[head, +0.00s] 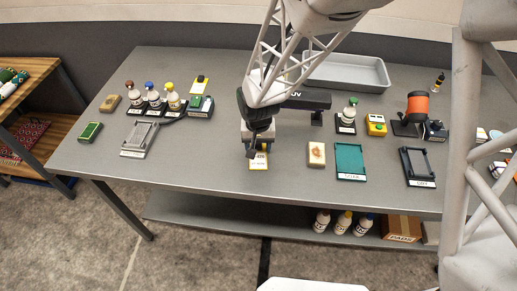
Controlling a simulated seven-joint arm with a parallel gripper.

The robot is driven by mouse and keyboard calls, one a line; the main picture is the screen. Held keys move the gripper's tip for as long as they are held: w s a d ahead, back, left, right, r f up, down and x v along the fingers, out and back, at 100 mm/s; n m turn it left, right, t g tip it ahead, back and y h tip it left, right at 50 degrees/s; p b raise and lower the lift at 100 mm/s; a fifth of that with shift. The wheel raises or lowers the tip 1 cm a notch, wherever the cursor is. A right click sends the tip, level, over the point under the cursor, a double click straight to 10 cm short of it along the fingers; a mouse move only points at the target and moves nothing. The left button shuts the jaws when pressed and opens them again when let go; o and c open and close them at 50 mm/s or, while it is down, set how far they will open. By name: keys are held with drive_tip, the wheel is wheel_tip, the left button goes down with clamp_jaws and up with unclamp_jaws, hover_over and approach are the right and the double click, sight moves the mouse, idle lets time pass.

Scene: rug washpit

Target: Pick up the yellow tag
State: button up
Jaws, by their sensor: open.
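My gripper (257,151) points down over the front middle of the grey table (215,165). It is open. Right under it lies a small flat yellow piece with a white part (259,162), which looks like the yellow tag. The gripper hides its back part, and I cannot tell whether the fingers touch it. Another yellow piece with a dark mark (200,79) lies farther back on the left, behind a green-topped item (201,105).
A beige block (316,154) and a teal pad (350,160) lie just right of my gripper. A dark tray (418,167) is farther right. Bottles (154,98) stand in a holder at left. A grey tub (346,72) is at the back. The table between gripper and left tray (139,139) is clear.

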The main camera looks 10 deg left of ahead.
sight(259, 151)
idle(0.3)
drive_tip(key=c, duration=1)
drive_tip(key=shift+r, duration=0.2)
drive_tip(key=shift+r, duration=0.55)
drive_tip(key=shift+s+d+r, duration=0.15)
drive_tip(key=shift+s+r, duration=0.05)
drive_tip(key=shift+r, duration=0.35)
drive_tip(key=shift+s+d+r, duration=0.1)
drive_tip(key=shift+s+r, duration=0.1)
drive_tip(key=shift+r, duration=0.35)
drive_tip(key=s+d, duration=0.2)
drive_tip(key=s, duration=0.2)
drive_tip(key=s+d+r, duration=0.1)
drive_tip(key=s+d, duration=0.1)
drive_tip(key=s, duration=0.3)
drive_tip(key=s+d, duration=0.2)
drive_tip(key=s, duration=0.2)
drive_tip(key=shift+s+d+r, duration=0.15)
drive_tip(key=shift+s+d, duration=0.15)
drive_tip(key=shift+d, duration=0.05)
